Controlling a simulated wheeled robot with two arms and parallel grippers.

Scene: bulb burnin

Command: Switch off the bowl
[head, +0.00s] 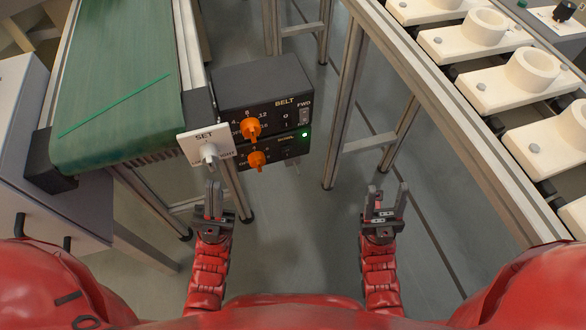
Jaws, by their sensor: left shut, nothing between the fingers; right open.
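No bowl is in view, and no label reading bowl can be made out. A dark control box (262,82) marked BELT hangs at the green conveyor's end, with an orange knob (250,128) and a small switch (304,116) marked FWD. A second dark panel (290,150) sits just below it, with another orange knob (257,160) and a lit green lamp (305,134); its lettering is mostly unreadable. My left gripper (213,188) is shut and empty, just below the white SET plate (190,146). My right gripper (386,192) is open and empty, right of the panels.
The SET plate carries a grey knob (209,151). A green belt conveyor (120,80) with a thin bright green line stands left. A rail (440,110) with several white fixtures runs along the right. A grey cabinet (50,205) stands at left. Floor between the grippers is clear.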

